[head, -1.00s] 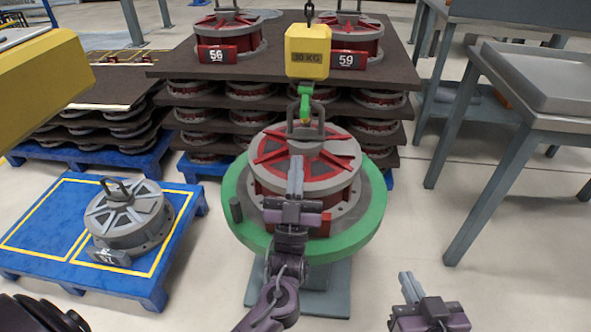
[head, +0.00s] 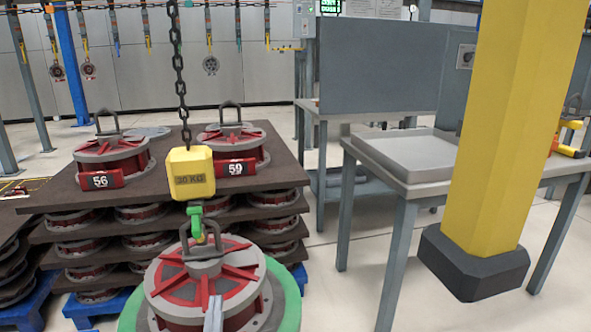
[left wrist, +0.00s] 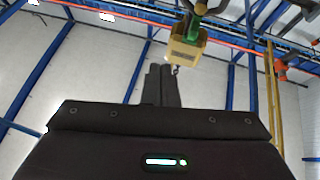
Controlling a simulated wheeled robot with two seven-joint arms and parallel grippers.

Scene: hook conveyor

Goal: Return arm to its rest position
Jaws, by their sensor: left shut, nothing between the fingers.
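The tip of my left gripper (head: 214,306) shows at the bottom edge of the head view, in front of a red and grey wheel-like part (head: 190,283). Its fingers are shut with nothing between them; they also show upright in the left wrist view (left wrist: 161,84). The part sits on a green round stand (head: 287,290). A yellow 30 KG hoist block (head: 190,174) hangs on a chain (head: 177,70), its green hook (head: 196,222) at the part's handle. Whether the hook is engaged I cannot tell. The block also shows in the left wrist view (left wrist: 187,45). My right gripper is out of view.
A thick yellow post (head: 510,130) with a dark end fills the right foreground. Behind it stands a grey table (head: 400,195) with a tray (head: 415,155). Red parts 56 (head: 112,155) and 59 (head: 240,145) top the stacked boards (head: 60,195). Open floor lies between the stack and table.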

